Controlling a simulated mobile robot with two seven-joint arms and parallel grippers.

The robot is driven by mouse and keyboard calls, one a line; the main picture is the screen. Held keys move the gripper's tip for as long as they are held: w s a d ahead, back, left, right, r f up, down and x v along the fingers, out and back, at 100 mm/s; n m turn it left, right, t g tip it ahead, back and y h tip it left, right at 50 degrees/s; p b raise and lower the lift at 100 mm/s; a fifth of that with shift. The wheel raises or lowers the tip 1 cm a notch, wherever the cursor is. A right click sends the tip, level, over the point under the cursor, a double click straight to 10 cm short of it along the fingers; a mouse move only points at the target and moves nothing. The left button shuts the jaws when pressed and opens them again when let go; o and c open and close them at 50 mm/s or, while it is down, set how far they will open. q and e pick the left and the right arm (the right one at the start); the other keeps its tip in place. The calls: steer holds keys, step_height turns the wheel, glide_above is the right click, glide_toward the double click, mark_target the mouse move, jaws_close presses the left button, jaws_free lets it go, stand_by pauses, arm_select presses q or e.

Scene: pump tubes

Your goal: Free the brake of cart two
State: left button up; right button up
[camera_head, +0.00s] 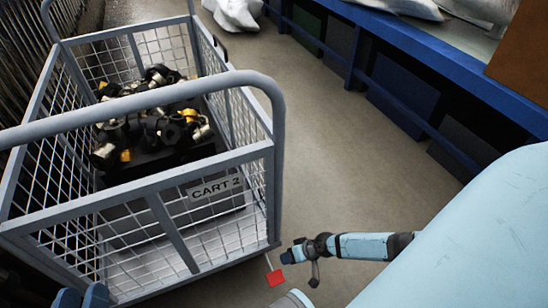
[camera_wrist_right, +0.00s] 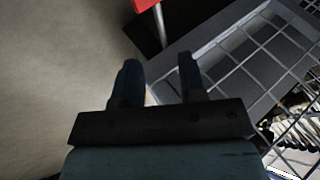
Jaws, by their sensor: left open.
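Cart two (camera_head: 150,195) is a grey wire-mesh cart with a "CART 2" sign (camera_head: 215,187) on its near side. A red brake pedal (camera_head: 276,278) on a thin metal rod sticks out from the cart's lower near-right corner. The pedal also shows at the top edge of the right wrist view (camera_wrist_right: 144,5), partly cut off. My right gripper (camera_head: 288,257) is beside the pedal, just outside the cart corner. In the right wrist view its fingers (camera_wrist_right: 160,75) stand apart with nothing between them. My left gripper (camera_head: 82,292) is at the bottom left, in front of the cart, open.
A white sack (camera_head: 234,14) lies on the floor at the back. The grey floor (camera_head: 330,160) between is clear.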

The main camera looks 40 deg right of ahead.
mark_target(270, 264)
arm_select(q)
steer(key=shift+w+a+f+m+g+b, duration=0.15)
steer(key=shift+f+m+b, duration=0.1)
steer(key=shift+f+b, duration=0.35)
steer(key=shift+w+d+f+m+g+b, duration=0.1)
steer(key=shift+f+m+b, duration=0.1)
steer(key=shift+f+b, duration=0.45)
steer(key=shift+w+a+f+m+g+b, duration=0.15)
steer(key=shift+f+m+b, duration=0.1)
steer(key=shift+f+b, duration=0.35)
arm_select(e)
steer(key=x, duration=0.9)
steer(key=shift+w+f, duration=0.15)
steer(key=shift+f, duration=0.15)
steer(key=shift+a, duration=0.1)
steer(key=shift+c, duration=0.5)
jaws_close()
